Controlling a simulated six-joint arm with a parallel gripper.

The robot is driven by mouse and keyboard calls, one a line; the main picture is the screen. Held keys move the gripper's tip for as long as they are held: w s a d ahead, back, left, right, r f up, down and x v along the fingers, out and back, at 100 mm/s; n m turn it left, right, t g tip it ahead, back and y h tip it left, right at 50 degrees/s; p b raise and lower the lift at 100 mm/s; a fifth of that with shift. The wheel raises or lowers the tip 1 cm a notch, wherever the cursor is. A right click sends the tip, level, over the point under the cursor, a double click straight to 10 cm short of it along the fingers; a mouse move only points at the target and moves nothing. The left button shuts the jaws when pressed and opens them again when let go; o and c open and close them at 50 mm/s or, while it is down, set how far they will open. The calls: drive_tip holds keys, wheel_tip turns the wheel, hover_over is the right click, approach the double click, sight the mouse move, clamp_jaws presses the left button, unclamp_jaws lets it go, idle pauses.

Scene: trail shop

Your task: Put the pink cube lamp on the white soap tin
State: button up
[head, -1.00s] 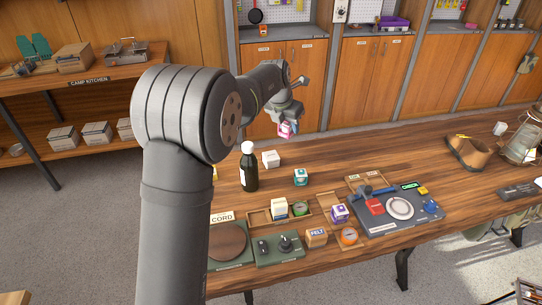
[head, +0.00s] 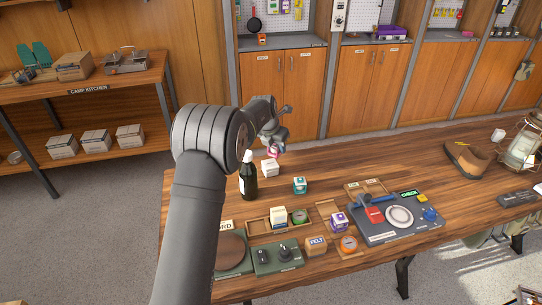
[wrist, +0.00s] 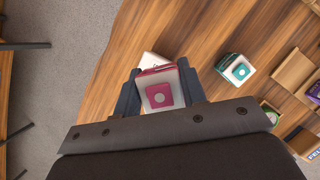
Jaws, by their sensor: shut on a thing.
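In the head view the lamp (head: 275,152) is small and partly covered by my gripper (head: 276,145). The white soap tin (head: 270,169), a plain white block, stands on the table just below the lamp in that picture. In the wrist view a white corner of the tin (wrist: 151,58) shows past the lamp, which hides the rest. I cannot tell whether lamp and tin touch.
A dark bottle with a white cap (head: 248,178) stands left of the tin. A teal and white cube (head: 300,185) is to the right. Wooden trays (head: 258,226), several small boxes and a grey panel (head: 400,222) fill the front. The wooden table (head: 370,168) is clear at the back.

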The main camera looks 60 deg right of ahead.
sight(273, 160)
drive_tip(key=shift+w+d+f, duration=0.1)
drive_tip(key=shift+w+f, duration=0.3)
drive_tip(key=shift+w, duration=0.2)
drive_tip(key=shift+w+d+f, duration=0.1)
drive_tip(key=shift+w+f, duration=0.25)
drive_tip(key=shift+w, duration=0.25)
drive_tip(key=shift+f, duration=1.9)
drive_tip(key=shift+f, duration=0.15)
drive_tip(key=o, duration=1)
drive_tip(key=v, duration=1.2)
